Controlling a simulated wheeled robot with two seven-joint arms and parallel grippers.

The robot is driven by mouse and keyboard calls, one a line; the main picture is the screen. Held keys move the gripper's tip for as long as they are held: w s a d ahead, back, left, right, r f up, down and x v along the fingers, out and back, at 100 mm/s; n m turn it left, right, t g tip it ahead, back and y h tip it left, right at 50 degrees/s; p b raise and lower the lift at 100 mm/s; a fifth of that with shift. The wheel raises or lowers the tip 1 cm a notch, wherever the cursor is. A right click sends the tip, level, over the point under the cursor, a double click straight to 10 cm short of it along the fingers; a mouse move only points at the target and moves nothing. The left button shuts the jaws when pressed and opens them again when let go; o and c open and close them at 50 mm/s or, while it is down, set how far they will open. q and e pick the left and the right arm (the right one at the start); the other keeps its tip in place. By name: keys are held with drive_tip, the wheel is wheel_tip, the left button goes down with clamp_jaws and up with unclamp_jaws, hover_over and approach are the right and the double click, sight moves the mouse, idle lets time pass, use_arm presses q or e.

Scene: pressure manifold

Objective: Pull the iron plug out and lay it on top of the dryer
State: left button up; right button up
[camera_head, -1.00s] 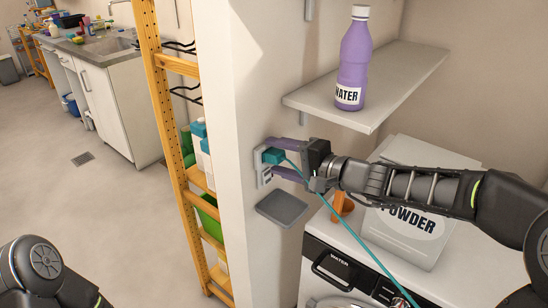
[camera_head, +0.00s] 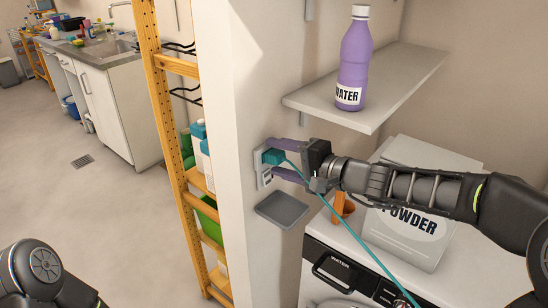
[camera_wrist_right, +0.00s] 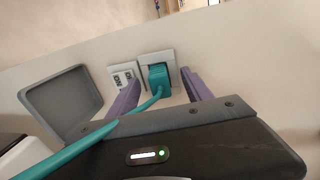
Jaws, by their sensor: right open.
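The teal plug (camera_head: 273,157) sits in the wall socket (camera_head: 261,165) on the end of the white wall, with its teal cord (camera_head: 340,222) running down to the right past the dryer (camera_head: 345,270). In the right wrist view the plug (camera_wrist_right: 158,76) is in the right-hand socket plate, between my finger tips. My right gripper (camera_head: 288,158) is open, its purple fingers above and below the plug in the head view, with a gap to it. The left gripper is out of view; only part of my left arm shows at bottom left.
A powder box (camera_head: 410,215) and an orange object (camera_head: 343,205) stand on the dryer top. A shelf (camera_head: 385,85) with a purple water bottle (camera_head: 353,60) is above. A yellow rack (camera_head: 165,110) stands left.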

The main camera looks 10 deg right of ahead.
idle(0.4)
drive_tip(key=shift+b, duration=0.45)
drive_tip(key=shift+c, duration=0.2)
drive_tip(key=c, duration=0.8)
drive_tip(key=shift+f, duration=0.35)
clamp_jaws()
drive_tip(key=o, duration=0.6)
unclamp_jaws()
drive_tip(key=shift+s+d, duration=0.1)
drive_tip(key=o, duration=0.6)
drive_tip(key=shift+r, duration=0.3)
drive_tip(key=shift+c, duration=0.2)
